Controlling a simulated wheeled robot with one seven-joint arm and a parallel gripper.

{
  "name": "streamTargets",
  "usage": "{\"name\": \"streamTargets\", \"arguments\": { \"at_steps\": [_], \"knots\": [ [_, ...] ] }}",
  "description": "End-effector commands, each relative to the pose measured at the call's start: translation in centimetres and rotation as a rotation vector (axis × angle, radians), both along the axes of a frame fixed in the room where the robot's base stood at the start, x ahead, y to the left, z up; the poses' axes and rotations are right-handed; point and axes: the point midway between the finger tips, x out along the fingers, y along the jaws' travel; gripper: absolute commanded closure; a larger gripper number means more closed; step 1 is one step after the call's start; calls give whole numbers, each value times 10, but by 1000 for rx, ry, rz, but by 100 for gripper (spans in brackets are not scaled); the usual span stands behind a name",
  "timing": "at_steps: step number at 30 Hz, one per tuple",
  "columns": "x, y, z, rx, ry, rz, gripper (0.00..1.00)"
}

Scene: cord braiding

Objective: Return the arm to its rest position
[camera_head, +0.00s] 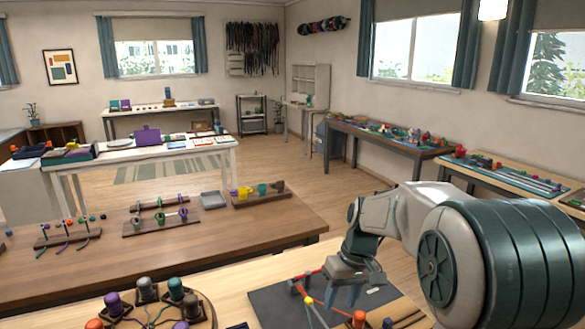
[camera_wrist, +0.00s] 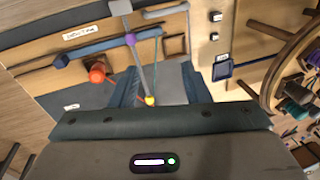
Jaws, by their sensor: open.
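My arm reaches in from the right of the head view, over the near wooden workbench. My gripper (camera_head: 345,296) points down above the dark grey mat (camera_head: 268,308). In the wrist view its two teal fingers stand apart, and my gripper (camera_wrist: 163,84) holds nothing that I can see. A grey cord and a yellow bead (camera_wrist: 150,100) show between or below the fingers; I cannot tell how far below. In the head view a yellow bead (camera_head: 308,300) and red bars lie beside the gripper on the mat.
An orange knob (camera_head: 359,318) stands close to my gripper. A round wooden stand (camera_head: 200,308) with several colored bobbins is at the near left; its rim (camera_wrist: 262,72) shows in the wrist view. Another brown table (camera_head: 110,272) stands beyond. Open floor (camera_head: 290,170) lies farther back.

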Motion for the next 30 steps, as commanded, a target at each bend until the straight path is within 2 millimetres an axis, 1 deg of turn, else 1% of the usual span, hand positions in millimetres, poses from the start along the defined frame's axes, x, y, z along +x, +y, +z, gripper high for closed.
{"name": "streamTargets", "arguments": {
  "at_steps": [1, 3, 5, 9, 14, 18, 21, 24, 27, 30],
  "knots": [
    [-11, -2, 8, -11, -15, -13, 57],
    [-27, -5, 17, -30, -35, -41, 57],
    [-44, -9, 24, -48, -55, -67, 57],
    [-83, -17, 37, -84, -103, -133, 57],
    [-127, -26, 43, -118, -161, -207, 57],
    [-164, -33, 41, -139, -211, -270, 57],
    [-183, -37, 38, -149, -241, -304, 57],
    [-197, -40, 34, -154, -261, -329, 57],
    [-204, -41, 32, -158, -273, -344, 57],
    [-206, -42, 31, -160, -278, -349, 57]
  ]
}}
